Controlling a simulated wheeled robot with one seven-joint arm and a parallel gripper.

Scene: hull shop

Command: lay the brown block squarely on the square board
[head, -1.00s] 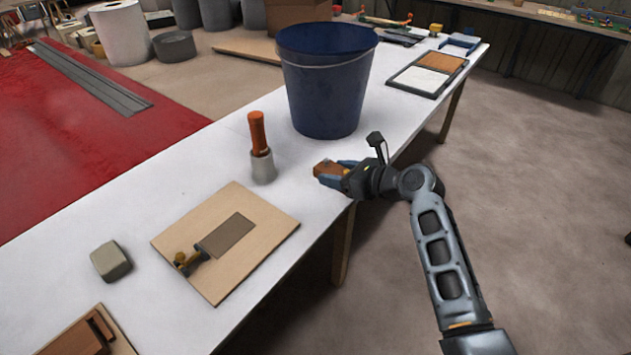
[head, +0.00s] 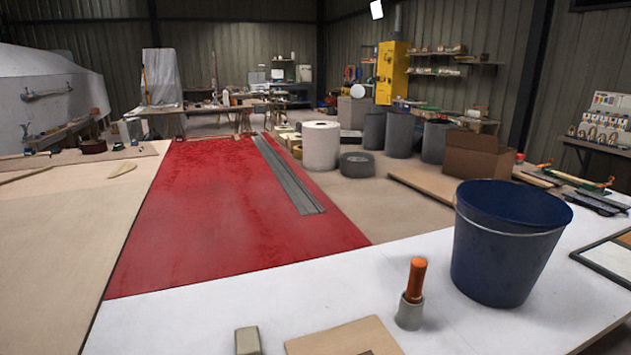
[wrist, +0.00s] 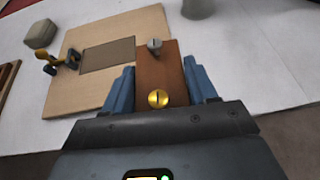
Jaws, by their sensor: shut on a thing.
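The brown block (wrist: 162,72) is between the blue fingers of my gripper (wrist: 162,88) in the wrist view. My gripper is shut on it. A brass screw head and a grey screw or knob show on the block. The square board (wrist: 148,28) is light wood and lies on the white table beyond the block, with a dark grey rectangle (wrist: 108,55) on it and a small brass-and-black clamp (wrist: 58,60) at that rectangle's left. The block overlaps the board's right part in this view; its height above it cannot be told. In the head view only the board's far corner (head: 345,338) shows, and my gripper is out of view.
A grey block (wrist: 41,33) sits left of the board. An orange-handled tool in a grey cup (head: 411,295) stands behind the board, and a large blue bucket (head: 507,245) stands right of it.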

